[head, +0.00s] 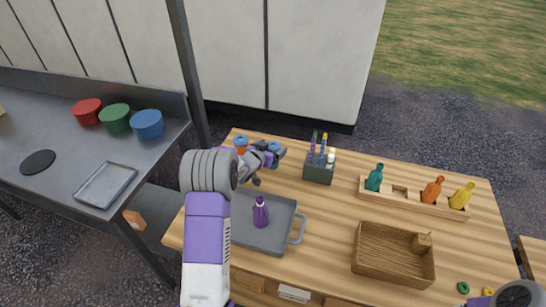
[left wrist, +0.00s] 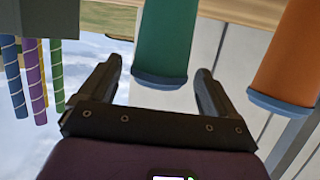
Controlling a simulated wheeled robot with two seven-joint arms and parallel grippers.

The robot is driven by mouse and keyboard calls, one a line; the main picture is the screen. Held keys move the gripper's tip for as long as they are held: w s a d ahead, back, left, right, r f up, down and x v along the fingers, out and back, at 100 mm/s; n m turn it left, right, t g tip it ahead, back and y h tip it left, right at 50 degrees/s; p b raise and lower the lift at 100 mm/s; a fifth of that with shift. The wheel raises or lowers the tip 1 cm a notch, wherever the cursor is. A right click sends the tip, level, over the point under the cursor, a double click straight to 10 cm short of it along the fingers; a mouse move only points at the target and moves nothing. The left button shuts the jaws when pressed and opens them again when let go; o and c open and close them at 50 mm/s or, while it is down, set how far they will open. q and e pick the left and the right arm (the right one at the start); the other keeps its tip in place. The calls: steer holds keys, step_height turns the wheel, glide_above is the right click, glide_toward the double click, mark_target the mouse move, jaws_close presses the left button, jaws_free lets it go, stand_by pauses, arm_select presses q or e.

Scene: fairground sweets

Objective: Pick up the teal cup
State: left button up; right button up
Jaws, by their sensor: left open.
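The teal cup (head: 274,147) with a blue rim stands near the table's back left edge, partly hidden behind my left gripper (head: 266,156). In the left wrist view the teal cup (left wrist: 165,42) hangs from the top of the picture, upside down, with its blue-rimmed end between the two fingertips. My left gripper (left wrist: 157,75) is open, with a finger on either side of the cup and a visible gap at each. An orange cup (head: 241,145) with a blue rim stands to the left; it also shows in the left wrist view (left wrist: 288,60). My right gripper is out of view.
A dark caddy (head: 319,174) with striped straws stands just right of the gripper. A grey tray (head: 283,232) holds a purple bottle (head: 261,212). A rack (head: 402,198) holds several bottles. A wooden basket (head: 377,262) stands at front right. The table's middle is clear.

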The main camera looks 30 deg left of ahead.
mark_target(275, 145)
arm_select(q)
steer(key=x, duration=0.3)
steer(key=shift+w+f, duration=0.2)
steer(key=shift+f, duration=0.15)
steer(key=shift+r, duration=0.1)
steer(key=c, duration=1.2)
